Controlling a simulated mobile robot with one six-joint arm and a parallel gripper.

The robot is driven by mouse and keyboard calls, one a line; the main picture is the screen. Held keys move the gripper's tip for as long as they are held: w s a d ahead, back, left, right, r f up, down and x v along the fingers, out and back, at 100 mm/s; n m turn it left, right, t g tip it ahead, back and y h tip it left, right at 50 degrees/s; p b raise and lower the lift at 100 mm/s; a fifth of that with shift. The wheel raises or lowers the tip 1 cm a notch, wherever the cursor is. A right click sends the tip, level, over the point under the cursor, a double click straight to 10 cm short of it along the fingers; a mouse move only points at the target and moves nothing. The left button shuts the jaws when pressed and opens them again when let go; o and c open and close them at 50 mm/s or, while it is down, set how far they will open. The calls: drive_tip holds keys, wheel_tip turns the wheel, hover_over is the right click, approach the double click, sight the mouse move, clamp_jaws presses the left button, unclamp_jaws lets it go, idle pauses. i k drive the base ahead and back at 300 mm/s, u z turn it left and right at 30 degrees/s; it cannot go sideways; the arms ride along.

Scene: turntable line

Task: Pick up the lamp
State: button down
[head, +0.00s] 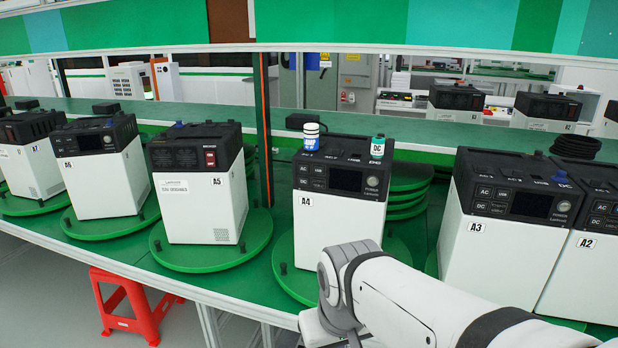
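I cannot make out anything that is clearly a lamp. One is blue and white (311,137), at the top's back left corner.
White units with black tops stand on round green turntables, A5 (200,200) to the left and A3 (495,240) to the right. A coiled black cable (575,146) lies on the right. Behind A4 is a green shelf (430,133). A red stool (130,308) stands below.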

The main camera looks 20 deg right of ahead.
sight(311, 130)
drive_tip(key=z, duration=2)
drive_tip(key=k, duration=0.7)
drive_tip(key=u, duration=1.15)
drive_tip(key=i, duration=1.1)
drive_tip(key=u, duration=0.05)
